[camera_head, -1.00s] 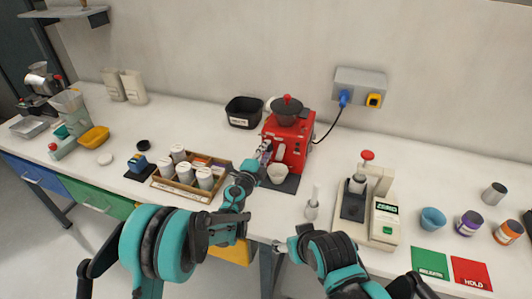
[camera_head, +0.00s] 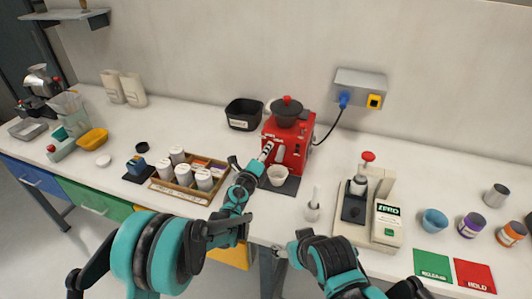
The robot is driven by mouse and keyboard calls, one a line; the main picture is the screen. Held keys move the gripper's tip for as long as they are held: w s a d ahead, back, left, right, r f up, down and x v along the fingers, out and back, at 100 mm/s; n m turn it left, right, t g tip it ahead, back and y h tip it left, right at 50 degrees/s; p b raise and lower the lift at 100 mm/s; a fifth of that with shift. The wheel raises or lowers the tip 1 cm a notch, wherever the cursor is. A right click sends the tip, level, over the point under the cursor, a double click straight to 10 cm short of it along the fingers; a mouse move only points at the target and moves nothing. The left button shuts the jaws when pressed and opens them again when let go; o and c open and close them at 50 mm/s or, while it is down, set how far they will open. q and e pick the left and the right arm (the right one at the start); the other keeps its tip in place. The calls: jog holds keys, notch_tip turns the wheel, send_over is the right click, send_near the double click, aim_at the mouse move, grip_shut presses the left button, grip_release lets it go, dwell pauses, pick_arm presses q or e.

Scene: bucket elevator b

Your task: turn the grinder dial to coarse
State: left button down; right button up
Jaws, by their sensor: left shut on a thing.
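The red grinder (camera_head: 294,137) stands at the back middle of the bench, with a dark hopper (camera_head: 286,115) on top. A white cup (camera_head: 278,175) stands at its front on a dark mat. My left gripper (camera_head: 266,152) is shut at the left part of the grinder's front face. The dial itself is hidden behind the fingers; they appear closed on it. My right arm is low at the front edge of the bench, and its gripper (camera_head: 281,251) is small and unclear.
A wooden rack (camera_head: 180,192) with white-lidded jars stands left of my left gripper. A black bin (camera_head: 244,113) is behind left of the grinder. A scale with a press (camera_head: 386,222) stands to the right. A blue plug (camera_head: 344,99) and cable run to the wall socket.

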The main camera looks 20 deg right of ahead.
dwell(0.3)
pick_arm(q)
jog(key=c, duration=1.2)
grip_release()
jog(key=shift+f, duration=0.1)
jog(key=v, duration=1.2)
